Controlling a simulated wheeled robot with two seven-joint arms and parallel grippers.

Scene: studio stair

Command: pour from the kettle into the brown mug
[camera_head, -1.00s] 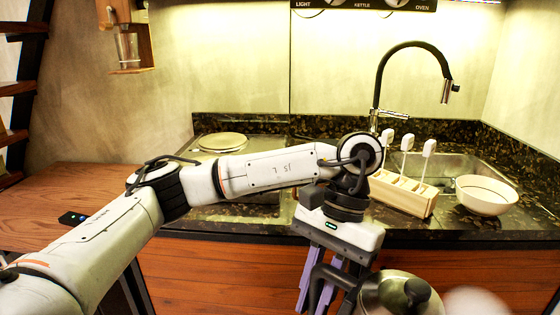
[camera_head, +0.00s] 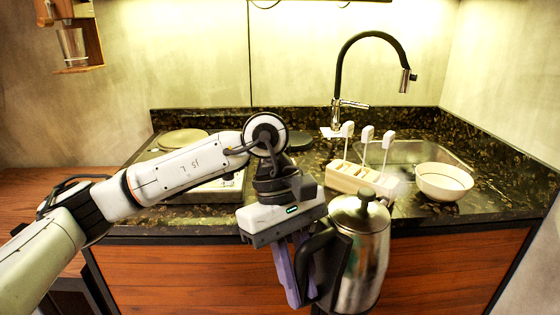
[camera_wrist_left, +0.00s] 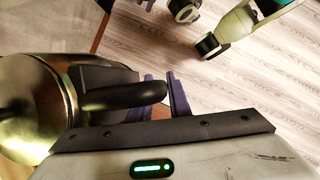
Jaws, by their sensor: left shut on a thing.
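The kettle (camera_head: 368,262) is shiny metal with a black handle and a lidded top. It hangs roughly upright in front of the counter edge. My left gripper (camera_head: 298,280) has its purple fingers shut on the kettle's black handle. In the left wrist view, the kettle (camera_wrist_left: 30,105) fills the left side and its handle reaches to the left gripper's fingers (camera_wrist_left: 163,95). I see no brown mug in either view. My right gripper is not in view.
Behind the kettle is a dark stone counter (camera_head: 205,219) with wooden fronts. On it stand a wooden rack (camera_head: 350,181) with white-handled utensils and a white bowl (camera_head: 444,181). A sink (camera_head: 405,151) and black faucet (camera_head: 338,85) lie behind. A glass (camera_head: 72,47) sits on a wall shelf.

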